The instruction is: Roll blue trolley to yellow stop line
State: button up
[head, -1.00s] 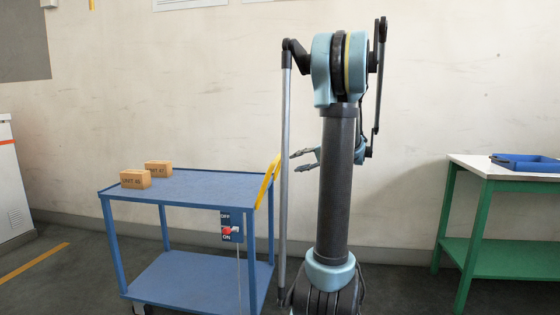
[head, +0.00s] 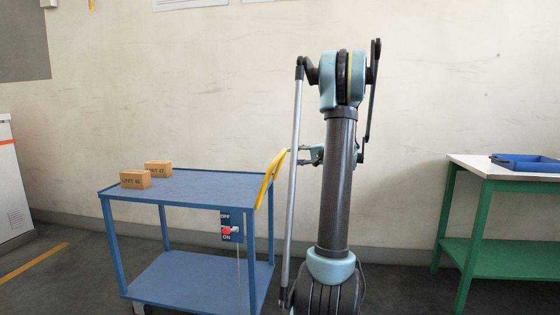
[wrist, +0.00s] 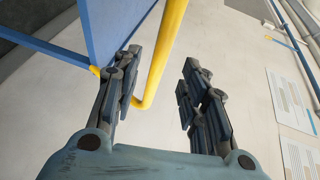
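The blue trolley (head: 195,187) stands left of my arm, with a yellow push handle (head: 270,180) on its right end. A panel (head: 231,226) marked OFF and ON with a red part hangs below its top deck. My gripper (head: 301,155) is beside the handle's upper end, partly hidden by my arm. In the wrist view my gripper (wrist: 158,85) is open, and the yellow handle (wrist: 165,50) passes between its fingers, nearer the left one. I cannot tell if they touch. A yellow line (head: 35,262) lies on the floor left of the trolley.
Two cardboard boxes (head: 135,179) sit on the trolley's top deck. A white and orange cabinet (head: 12,190) stands at the far left. A green table (head: 490,200) with a blue tray (head: 525,162) is at the right. Floor shows between trolley and yellow line.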

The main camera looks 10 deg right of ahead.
aim_at(280, 157)
jog(key=x, duration=0.9)
grip_shut()
